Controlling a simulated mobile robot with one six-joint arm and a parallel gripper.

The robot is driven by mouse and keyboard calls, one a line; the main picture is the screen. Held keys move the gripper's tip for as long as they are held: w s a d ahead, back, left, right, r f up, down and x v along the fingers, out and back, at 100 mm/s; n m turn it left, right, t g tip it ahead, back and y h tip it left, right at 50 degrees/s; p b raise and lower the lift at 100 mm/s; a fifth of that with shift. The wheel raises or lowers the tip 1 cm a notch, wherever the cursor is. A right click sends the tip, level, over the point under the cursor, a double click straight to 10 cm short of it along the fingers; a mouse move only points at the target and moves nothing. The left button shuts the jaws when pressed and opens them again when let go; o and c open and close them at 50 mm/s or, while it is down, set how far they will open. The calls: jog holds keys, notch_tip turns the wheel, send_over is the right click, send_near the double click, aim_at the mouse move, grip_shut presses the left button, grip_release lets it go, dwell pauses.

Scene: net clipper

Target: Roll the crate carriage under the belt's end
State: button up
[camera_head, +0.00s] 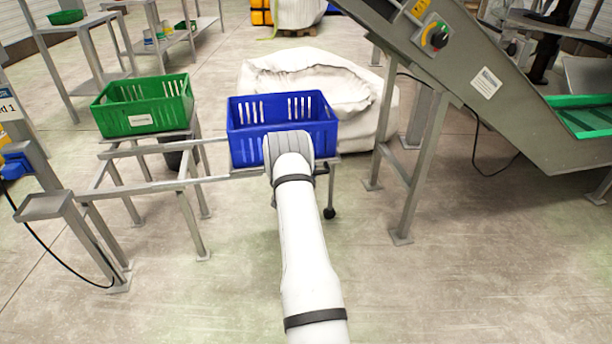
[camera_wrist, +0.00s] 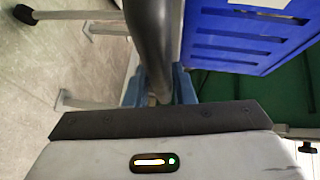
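The crate carriage (camera_head: 248,172) is a low metal frame, mostly hidden, with a blue crate (camera_head: 250,145) on it; a dark caster shows below its right side. My gripper (camera_wrist: 158,88) is at the crate's near side, hidden behind my wrist in the head view. In the wrist view, its two blue-grey fingers sit close on both sides of a dark round bar (camera_wrist: 153,40), which looks like the carriage's handle. The blue crate (camera_wrist: 245,35) is just right of the bar. The inclined belt conveyor (camera_head: 480,85) stands to the right, apart from the carriage; its upper end is cut off by the top edge.
A green crate (camera_head: 145,108) rests on a stand at the left, joined to metal rails (camera_head: 150,187). A white bulk bag (camera_head: 345,85) lies behind the blue crate. Conveyor legs (camera_head: 420,170) stand to the right of the carriage. The floor (camera_head: 480,270) at front right is clear.

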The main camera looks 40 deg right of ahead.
jog(key=o, duration=0.4)
jog(key=shift+w+a, duration=0.15)
jog(key=shift+a, duration=0.05)
jog(key=shift+c, duration=0.2)
jog(key=shift+a, duration=0.1)
jog(key=p+v, duration=0.2)
jog(key=v, duration=0.5)
jog(key=shift+a, duration=0.3)
jog(key=shift+r, duration=0.1)
